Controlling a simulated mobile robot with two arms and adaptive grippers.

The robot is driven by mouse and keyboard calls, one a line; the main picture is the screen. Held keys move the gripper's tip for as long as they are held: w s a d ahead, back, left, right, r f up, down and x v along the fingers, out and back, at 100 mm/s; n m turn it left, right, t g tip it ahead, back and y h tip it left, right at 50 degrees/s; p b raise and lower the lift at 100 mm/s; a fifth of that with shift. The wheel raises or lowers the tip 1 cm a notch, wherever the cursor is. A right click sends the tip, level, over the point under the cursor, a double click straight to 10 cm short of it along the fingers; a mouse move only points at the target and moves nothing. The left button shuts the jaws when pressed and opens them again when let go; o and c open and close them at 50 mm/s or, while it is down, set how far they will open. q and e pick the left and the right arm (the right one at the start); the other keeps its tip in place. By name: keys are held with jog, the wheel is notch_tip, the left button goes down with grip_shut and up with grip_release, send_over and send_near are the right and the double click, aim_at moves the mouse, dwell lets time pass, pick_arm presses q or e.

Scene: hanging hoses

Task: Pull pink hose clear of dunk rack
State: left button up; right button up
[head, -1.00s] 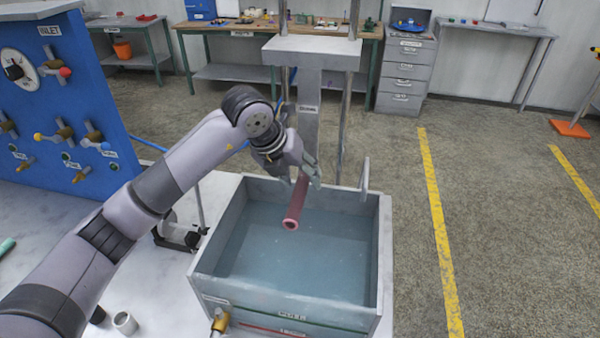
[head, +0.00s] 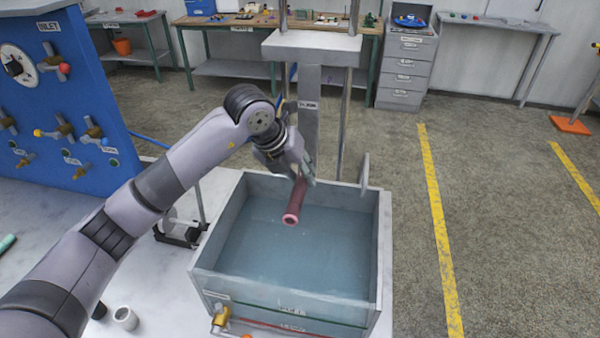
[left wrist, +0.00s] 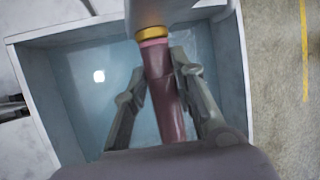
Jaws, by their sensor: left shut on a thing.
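The pink hose (head: 296,205) is a short, dull pink tube, tilted, with its open lower end above the water of the tank (head: 384,250) in the head view. My left gripper (head: 303,178) is shut on it near its upper part. In the left wrist view the hose (left wrist: 166,100) runs between my two fingers (left wrist: 157,78), and its upper end meets a gold ring (left wrist: 148,33) on a grey part. The dunk rack (head: 310,100) is a grey post and plate behind the tank. The head view hides the hose's upper end behind my gripper. My right gripper is out of view.
A blue panel (head: 60,100) with valves stands at the left. A small white cup (head: 125,318) is left of the tank. A thin upright plate (head: 365,172) rises at the tank's back right. The floor right of the tank is open.

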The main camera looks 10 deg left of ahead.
aim_at(294, 194)
pick_arm(q)
grip_shut()
jog(key=shift+s, duration=0.1)
jog(key=shift+s, duration=0.1)
jog(key=shift+s, duration=0.3)
dwell(0.4)
jog(key=shift+s, duration=0.25)
jog(key=shift+s+b, duration=0.6)
jog(key=shift+s, duration=1.75)
